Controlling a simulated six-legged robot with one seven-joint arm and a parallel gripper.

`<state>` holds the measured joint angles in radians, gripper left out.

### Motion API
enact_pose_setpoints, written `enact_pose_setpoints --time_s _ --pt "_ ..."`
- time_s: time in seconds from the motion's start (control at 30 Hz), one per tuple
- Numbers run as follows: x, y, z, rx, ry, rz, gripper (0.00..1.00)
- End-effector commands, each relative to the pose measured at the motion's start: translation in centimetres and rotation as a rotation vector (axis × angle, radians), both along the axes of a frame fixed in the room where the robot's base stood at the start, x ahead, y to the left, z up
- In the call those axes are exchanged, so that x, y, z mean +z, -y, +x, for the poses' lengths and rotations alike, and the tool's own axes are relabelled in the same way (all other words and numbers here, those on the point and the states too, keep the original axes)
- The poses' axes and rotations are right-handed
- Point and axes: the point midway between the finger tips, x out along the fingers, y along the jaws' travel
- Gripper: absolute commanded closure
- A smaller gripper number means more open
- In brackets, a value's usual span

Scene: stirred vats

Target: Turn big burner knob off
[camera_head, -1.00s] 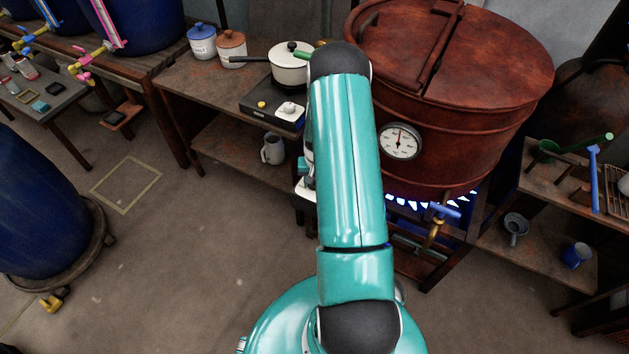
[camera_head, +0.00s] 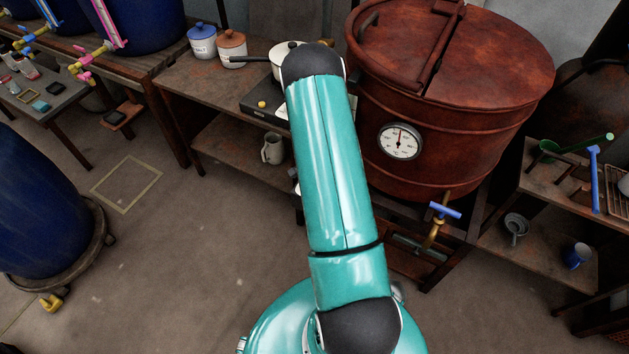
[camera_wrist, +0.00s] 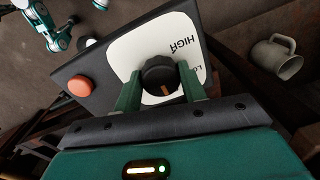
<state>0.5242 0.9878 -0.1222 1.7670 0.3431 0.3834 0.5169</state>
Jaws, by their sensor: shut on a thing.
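In the wrist view, the black burner knob (camera_wrist: 158,72) sits between the two green fingers of my gripper (camera_wrist: 160,78), which is shut on it. The knob's orange pointer mark faces the bottom of the picture, away from the word HIGH. Behind it is a white dial plate (camera_wrist: 182,48) on a dark control box (camera_wrist: 93,65) with an orange-red button (camera_wrist: 80,86). In the head view, my arm hides the knob and my gripper. The big red-brown vat (camera_head: 455,100) stands right of my arm, and no flames show under it.
A cream pot (camera_head: 287,64) stands partly hidden on a hotplate (camera_head: 262,102) at the left. A grey mug (camera_head: 272,148) stands on the shelf below. A blue-handled tap (camera_head: 445,211) sticks out at the vat's base.

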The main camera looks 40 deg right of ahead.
Motion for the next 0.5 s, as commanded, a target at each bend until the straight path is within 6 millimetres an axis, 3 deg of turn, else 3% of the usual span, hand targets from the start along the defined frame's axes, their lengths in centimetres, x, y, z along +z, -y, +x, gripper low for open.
enact_pose_setpoints --time_s 0.47,0.5 --pt "0.04 -0.04 0.05 -0.016 0.001 0.001 0.82" --pt "0.04 -0.04 0.05 -0.016 0.001 0.001 0.51"
